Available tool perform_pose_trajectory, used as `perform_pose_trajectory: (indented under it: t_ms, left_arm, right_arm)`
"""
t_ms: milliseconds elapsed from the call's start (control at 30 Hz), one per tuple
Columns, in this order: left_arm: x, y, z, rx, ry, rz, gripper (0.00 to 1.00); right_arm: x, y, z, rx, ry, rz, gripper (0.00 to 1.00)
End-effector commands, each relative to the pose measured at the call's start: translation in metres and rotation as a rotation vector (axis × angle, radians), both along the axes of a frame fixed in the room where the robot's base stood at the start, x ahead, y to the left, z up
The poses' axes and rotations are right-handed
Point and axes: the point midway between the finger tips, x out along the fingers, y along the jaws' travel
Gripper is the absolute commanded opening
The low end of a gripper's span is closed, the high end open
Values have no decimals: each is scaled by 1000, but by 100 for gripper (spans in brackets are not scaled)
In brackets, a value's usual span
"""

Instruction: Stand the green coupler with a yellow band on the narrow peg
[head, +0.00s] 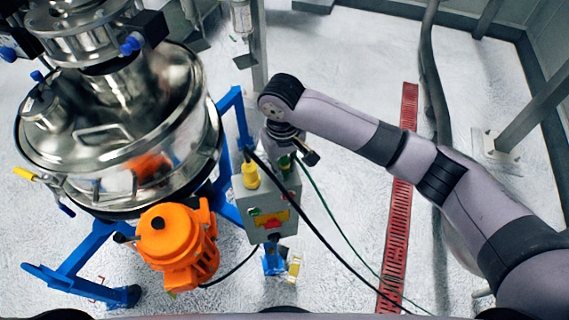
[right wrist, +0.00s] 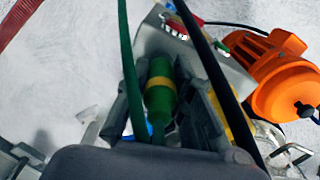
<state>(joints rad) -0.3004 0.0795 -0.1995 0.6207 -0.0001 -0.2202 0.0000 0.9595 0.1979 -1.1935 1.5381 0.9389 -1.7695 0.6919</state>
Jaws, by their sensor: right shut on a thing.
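The green coupler (right wrist: 160,98) with a yellow band sits between the two fingers of my right gripper (right wrist: 165,105) in the right wrist view. My right gripper is shut on it. In the head view the coupler (head: 284,163) shows only as a small green patch under my right gripper (head: 294,155), over the back right of the grey box (head: 255,222). I cannot tell whether it touches the box top. The narrow peg cannot be made out. My left gripper is out of view.
A yellow part (head: 250,175) stands on the box's left side. A black cable and a green cord (right wrist: 126,65) run close past my right gripper. An orange motor (head: 178,245) and a steel vessel (head: 110,150) are to the left.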

Motion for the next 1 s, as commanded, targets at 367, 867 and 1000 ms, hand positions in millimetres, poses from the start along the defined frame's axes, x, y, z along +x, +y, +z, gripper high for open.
perform_pose_trajectory:
  t_ms: [367, 867, 1000]
  left_arm:
    - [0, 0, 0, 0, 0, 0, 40]
    - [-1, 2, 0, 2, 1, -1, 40]
    - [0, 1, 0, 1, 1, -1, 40]
  right_arm:
    - [0, 0, -1, 0, 0, 0, 38]
    - [0, 1, 7, 2, -1, 0, 44]
    - [1, 2, 30, 3, -3, 2, 44]
